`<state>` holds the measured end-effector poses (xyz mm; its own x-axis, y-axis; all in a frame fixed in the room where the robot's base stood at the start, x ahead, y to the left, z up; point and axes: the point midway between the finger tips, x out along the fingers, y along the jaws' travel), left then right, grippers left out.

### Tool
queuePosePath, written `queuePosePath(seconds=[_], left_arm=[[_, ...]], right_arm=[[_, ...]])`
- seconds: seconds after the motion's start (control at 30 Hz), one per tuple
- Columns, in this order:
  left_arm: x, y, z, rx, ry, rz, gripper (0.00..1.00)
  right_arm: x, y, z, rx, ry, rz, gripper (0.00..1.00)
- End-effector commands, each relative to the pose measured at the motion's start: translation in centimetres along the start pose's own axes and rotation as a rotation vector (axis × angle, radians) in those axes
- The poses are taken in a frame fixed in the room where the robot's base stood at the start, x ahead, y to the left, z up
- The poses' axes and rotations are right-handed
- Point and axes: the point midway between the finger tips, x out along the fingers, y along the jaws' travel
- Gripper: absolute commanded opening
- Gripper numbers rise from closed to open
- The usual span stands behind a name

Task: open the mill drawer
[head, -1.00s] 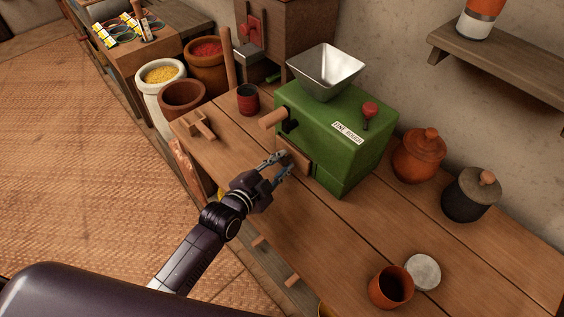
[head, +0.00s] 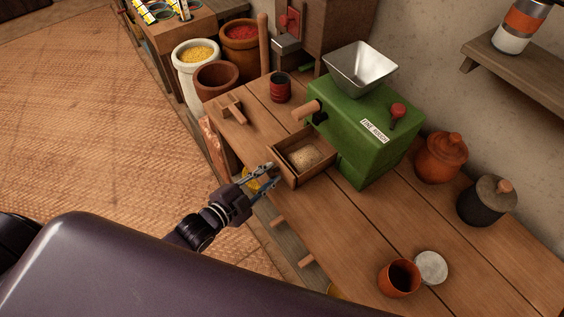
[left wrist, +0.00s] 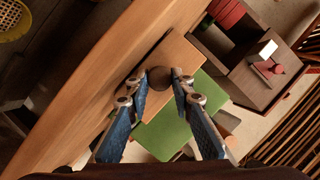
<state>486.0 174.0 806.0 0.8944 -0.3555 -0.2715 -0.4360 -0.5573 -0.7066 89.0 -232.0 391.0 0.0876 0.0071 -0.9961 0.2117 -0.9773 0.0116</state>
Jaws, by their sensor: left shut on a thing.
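The green mill (head: 372,150) stands on the wooden table with a silver hopper (head: 360,68) on top. Its wooden drawer (head: 317,172) is pulled out towards the table's front edge, with pale ground meal (head: 304,158) inside. My left gripper (head: 264,176) is at the drawer's front, shut on its round knob (left wrist: 160,86). In the left wrist view the knob is between the two fingertips, in front of the drawer's front board (left wrist: 172,55). The gripper hides the knob in the head view. My right gripper is not in view.
A wooden handle (head: 305,111) sticks out of the mill above the drawer. Lidded pots (head: 441,158) and an orange cup (head: 399,278) are to the right. The table between is clear.

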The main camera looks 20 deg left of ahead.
Motion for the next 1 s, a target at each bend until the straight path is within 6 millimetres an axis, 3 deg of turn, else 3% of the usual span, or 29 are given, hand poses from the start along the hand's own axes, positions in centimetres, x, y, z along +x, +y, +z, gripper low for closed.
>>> queuePosePath(seconds=[0.13,0.47,0.5,0.63,1.0], left_arm=[[-0.94,0.11,0.38,-0.001,-0.001,0.003,0.00],[-0.99,0.13,0.45,0.000,0.000,0.001,0.00],[-0.99,0.13,0.44,0.000,0.000,0.001,0.24],[-0.98,0.11,0.45,0.000,0.000,0.001,0.38],[-1.32,0.07,0.47,0.000,-0.001,0.000,0.40]], right_arm=[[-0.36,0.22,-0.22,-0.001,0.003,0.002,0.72],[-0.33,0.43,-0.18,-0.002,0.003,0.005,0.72],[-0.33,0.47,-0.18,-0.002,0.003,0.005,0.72],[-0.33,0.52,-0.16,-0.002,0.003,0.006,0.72],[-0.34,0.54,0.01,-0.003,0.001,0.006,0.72]])
